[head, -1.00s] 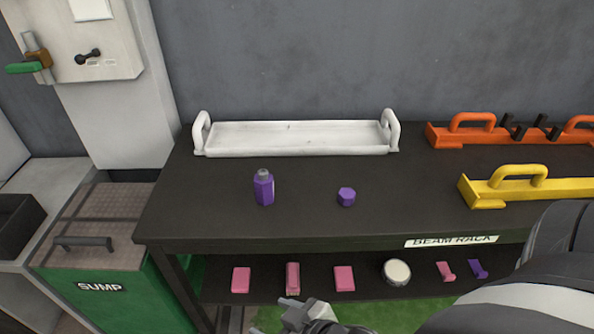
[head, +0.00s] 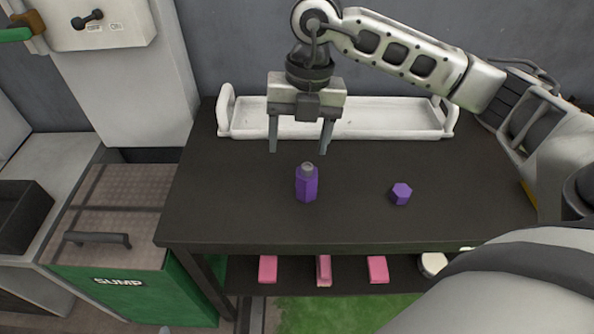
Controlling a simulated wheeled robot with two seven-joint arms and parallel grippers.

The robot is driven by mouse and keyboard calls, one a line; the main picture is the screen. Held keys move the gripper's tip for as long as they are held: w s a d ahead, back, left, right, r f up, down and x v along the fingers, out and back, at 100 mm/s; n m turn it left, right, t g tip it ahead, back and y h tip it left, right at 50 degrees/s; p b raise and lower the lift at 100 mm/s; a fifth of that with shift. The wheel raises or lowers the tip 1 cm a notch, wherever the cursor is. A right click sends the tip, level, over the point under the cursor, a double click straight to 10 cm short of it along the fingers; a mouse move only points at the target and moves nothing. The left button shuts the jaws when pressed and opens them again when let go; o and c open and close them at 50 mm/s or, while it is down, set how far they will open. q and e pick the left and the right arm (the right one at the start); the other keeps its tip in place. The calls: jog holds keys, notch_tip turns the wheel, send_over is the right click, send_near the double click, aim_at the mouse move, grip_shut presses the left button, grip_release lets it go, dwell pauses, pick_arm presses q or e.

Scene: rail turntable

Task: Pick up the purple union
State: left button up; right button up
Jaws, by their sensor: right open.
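A tall purple hexagonal piece (head: 306,187) with a grey neck stands upright on the dark bench top (head: 230,215). A short purple hexagonal piece (head: 401,194) lies to its right. The frames do not label either one as the union; the tall one with the neck looks more like a fitting. My right gripper (head: 298,150) is open and empty, fingers pointing down. In the picture its fingertips are just above and slightly left of the tall piece, apart from it. My left gripper is not clearly in view.
A white handled tray (head: 390,133) stands at the back of the bench, partly behind my right gripper. Pink blocks (head: 268,269) and a round pale piece (head: 433,264) are on the lower shelf. A green sump box (head: 140,285) stands at left.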

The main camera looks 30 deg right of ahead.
aim_at(306, 178)
jog(key=shift+m+h, duration=0.6)
jog(key=shift+h, duration=0.3)
jog(key=d+f, duration=0.1)
jog(key=f, duration=0.1)
jog(key=d+f, duration=0.1)
jog(key=f, duration=0.2)
jog(key=w+d+f, duration=0.1)
jog(key=f, duration=0.2)
jog(key=shift+w+d+f, duration=0.1)
jog(key=shift+d+f, duration=0.1)
jog(key=shift+d, duration=0.1)
jog(key=shift+w+a+f+p, duration=0.1)
jog(key=shift+a+f+p, duration=0.1)
jog(key=shift+f, duration=1.3)
jog(key=shift+w+a+f+p, duration=0.1)
jog(key=shift+a+f+p, duration=0.1)
jog(key=shift+f, duration=1.3)
jog(key=c, duration=1.1)
jog(key=shift+c, duration=1)
jog(key=shift+w+r, duration=0.1)
jog(key=shift+r, duration=0.05)
